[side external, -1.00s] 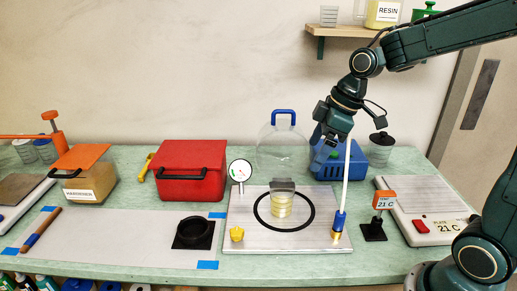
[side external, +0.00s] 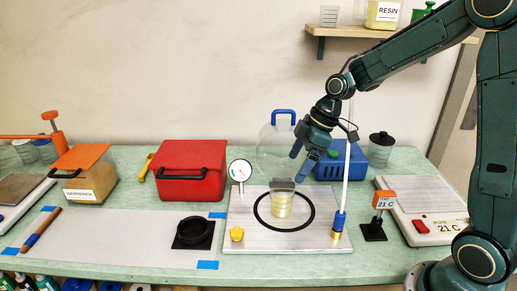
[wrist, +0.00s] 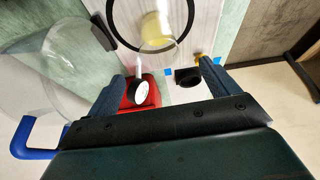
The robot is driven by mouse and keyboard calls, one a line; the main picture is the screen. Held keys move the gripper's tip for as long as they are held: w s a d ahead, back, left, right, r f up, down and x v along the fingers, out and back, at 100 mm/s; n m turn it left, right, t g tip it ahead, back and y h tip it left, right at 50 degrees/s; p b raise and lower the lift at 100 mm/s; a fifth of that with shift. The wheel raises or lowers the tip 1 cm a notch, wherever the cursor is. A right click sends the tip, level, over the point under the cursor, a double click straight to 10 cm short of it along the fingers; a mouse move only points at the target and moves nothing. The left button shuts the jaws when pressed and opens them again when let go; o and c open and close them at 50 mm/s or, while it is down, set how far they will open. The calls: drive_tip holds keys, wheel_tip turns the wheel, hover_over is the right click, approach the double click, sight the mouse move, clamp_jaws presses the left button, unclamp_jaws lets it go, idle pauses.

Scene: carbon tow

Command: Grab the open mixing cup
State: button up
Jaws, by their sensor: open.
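The open mixing cup (side external: 283,206) is clear, with pale yellow contents. It stands upright inside the black ring on the metal plate (side external: 240,215). In the wrist view the cup (wrist: 158,30) is beyond the fingertips, near the top middle. My gripper (side external: 303,163) is open and tilted, above and slightly right of the cup, apart from it. In the wrist view my two blue-grey fingers (wrist: 162,72) are spread wide with nothing between them. A greyish patch at the cup's top makes its rim hard to make out.
A clear bell jar (side external: 270,150) with a blue handle (side external: 284,113) stands just behind the cup. A white hose rises from a blue-and-brass fitting (side external: 338,224) to the right. A dial gauge (side external: 240,172) and yellow knob (side external: 237,234) are on the left.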

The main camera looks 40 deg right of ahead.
sight(280, 191)
drive_tip(key=shift+x, duration=2.95)
drive_tip(key=shift+f, duration=0.1)
drive_tip(key=shift+x, duration=2.55)
drive_tip(key=shift+w, duration=0.1)
drive_tip(key=c, duration=1.1)
wheel_tip(280, 191, up, 20)
drive_tip(key=shift+r, duration=0.1)
